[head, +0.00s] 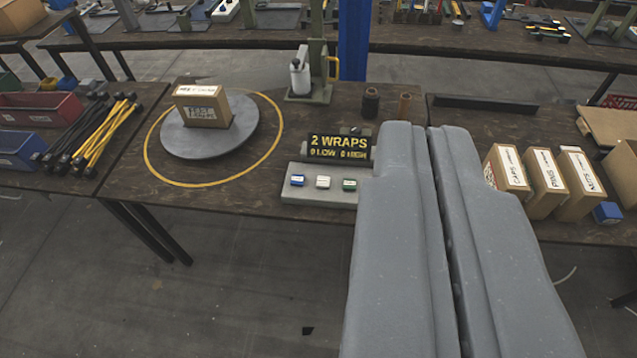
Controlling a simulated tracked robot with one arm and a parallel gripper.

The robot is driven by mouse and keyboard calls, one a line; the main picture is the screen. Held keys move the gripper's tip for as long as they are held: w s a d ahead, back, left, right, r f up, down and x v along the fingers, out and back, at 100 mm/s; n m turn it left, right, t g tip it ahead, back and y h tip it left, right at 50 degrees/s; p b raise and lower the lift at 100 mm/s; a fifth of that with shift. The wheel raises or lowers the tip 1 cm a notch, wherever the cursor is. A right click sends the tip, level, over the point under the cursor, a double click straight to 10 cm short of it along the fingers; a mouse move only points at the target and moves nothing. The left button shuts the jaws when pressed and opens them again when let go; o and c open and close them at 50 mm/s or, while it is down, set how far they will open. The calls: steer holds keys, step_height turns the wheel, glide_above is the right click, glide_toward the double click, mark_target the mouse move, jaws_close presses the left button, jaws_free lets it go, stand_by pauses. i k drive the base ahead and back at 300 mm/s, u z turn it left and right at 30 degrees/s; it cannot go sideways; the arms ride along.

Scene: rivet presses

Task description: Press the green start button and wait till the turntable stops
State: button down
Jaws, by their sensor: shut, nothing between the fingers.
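The green start button (349,185) is the rightmost of three buttons on a grey control panel (312,196). A white button (323,182) and a blue button (297,180) are to its left. Behind them a black sign (339,147) reads "2 WRAPS" in yellow. The grey round turntable (235,140) stands to the left inside a yellow ring, with a labelled cardboard box (203,107) on it. My gripper (427,135) is shut and empty. It is large in the picture, just right of the green button, and hides the panel's right end.
Three labelled boxes (546,182) and a small blue block (607,212) stand right of my gripper. A green press (315,75) with a white bottle and two spools (371,102) are behind the sign. Yellow and black bars (100,135) lie at the left. The table front is clear left of the panel.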

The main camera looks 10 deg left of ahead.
mark_target(349, 184)
steer(key=u, duration=0.15)
steer(key=i, duration=1)
steer(key=z, duration=0.05)
